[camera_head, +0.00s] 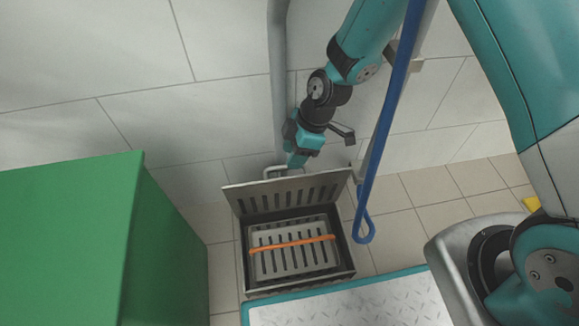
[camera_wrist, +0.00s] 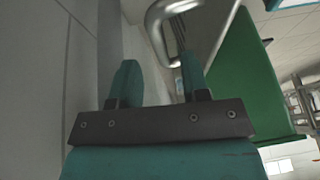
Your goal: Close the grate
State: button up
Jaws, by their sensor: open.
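The grate (camera_head: 287,196) is a slotted grey metal lid, raised at the back edge of a dark floor box (camera_head: 342,256). A bent metal handle (camera_head: 272,172) shows at the grate's upper edge; a thick metal handle bar also shows in the wrist view (camera_wrist: 157,30), just beyond my fingertips. My gripper (camera_head: 297,161) points down by the wall, at the raised grate's upper edge. In the wrist view my gripper (camera_wrist: 160,76) has its two teal fingers apart with nothing visible between them. I cannot tell whether a finger touches the handle.
Inside the box lies a slotted metal tray (camera_head: 268,265) with an orange bar (camera_head: 292,244) across it. A green cabinet (camera_head: 70,240) stands left. A blue looped pole (camera_head: 383,130) stands right of my gripper. A grey pipe (camera_head: 278,80) runs down the tiled wall.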

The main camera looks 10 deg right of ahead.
aim_at(286, 186)
jog(key=shift+b+x, duration=0.5)
jog(key=shift+x, duration=1.05)
grip_shut()
jog(key=shift+s, duration=0.15)
